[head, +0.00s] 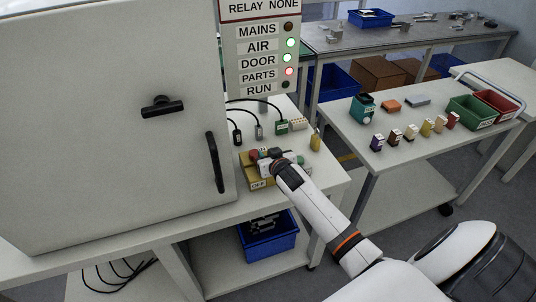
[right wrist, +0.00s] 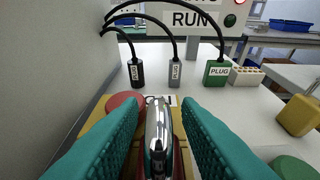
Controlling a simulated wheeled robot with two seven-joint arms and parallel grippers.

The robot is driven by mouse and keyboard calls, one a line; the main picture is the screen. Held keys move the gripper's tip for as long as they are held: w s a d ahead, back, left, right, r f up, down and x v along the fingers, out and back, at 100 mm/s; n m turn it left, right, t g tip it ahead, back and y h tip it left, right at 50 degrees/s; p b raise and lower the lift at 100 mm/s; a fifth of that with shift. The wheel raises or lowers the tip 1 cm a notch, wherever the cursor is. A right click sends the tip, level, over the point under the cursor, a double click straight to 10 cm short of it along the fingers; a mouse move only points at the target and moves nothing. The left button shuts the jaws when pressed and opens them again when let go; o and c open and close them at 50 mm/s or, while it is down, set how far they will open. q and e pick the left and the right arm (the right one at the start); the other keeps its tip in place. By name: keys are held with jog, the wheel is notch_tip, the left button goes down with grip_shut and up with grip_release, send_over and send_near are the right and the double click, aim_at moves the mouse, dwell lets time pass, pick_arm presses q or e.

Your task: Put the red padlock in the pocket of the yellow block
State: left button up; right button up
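The yellow block (head: 248,170) sits on the bench beside the large grey cabinet, with an OFF label on its front. It also shows in the right wrist view (right wrist: 93,140). My right gripper (head: 268,160) is over the block; in the right wrist view its teal fingers (right wrist: 160,115) stand on both sides of the red padlock (right wrist: 180,160). The padlock's silver shackle points up between them, and its red body seems gripped lower down. The block's pocket is hidden under gripper and padlock. My left gripper is out of view.
A red round button (right wrist: 124,101) and a green round one (right wrist: 291,168) are close to the fingers. Several cabled plugs (right wrist: 217,72) stand behind the block. A small yellow part (head: 315,142) is to its right. The cabinet (head: 110,110) closes off the left.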

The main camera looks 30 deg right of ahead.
jog(key=shift+r, duration=0.1)
jog(key=shift+s, duration=0.2)
jog(key=v, duration=1.1)
jog(key=shift+s+a+r, duration=0.15)
jog(key=shift+s+r, duration=0.1)
